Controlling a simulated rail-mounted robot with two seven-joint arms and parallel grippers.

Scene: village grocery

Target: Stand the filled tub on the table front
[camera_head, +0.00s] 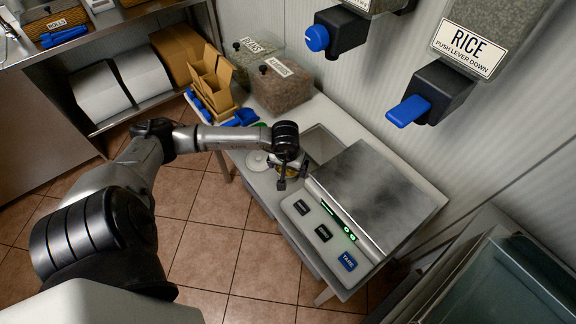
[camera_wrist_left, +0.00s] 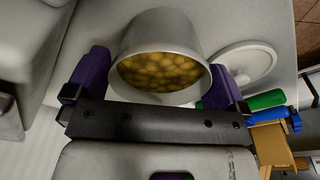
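The filled tub (camera_wrist_left: 160,32) is a pale round pot with yellow-brown round pieces inside, its open mouth facing the wrist camera. My left gripper (camera_wrist_left: 157,85) has its purple fingers on both sides of the tub, and they appear to touch it. In the head view the left gripper (camera_head: 284,176) is over the tub (camera_head: 298,165) and hides much of it. The tub is beside the scale, at the table (camera_head: 424,202); I cannot tell whether it rests on the top or hangs just above. My right gripper is not in view.
A scale (camera_head: 365,195) with lit green digits fills the table's right part. A pale round lid (camera_head: 257,160) lies left of the tub. Bean containers (camera_head: 281,86) and cardboard boxes (camera_head: 212,80) stand at the far end. Dispensers (camera_head: 438,92) hang above.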

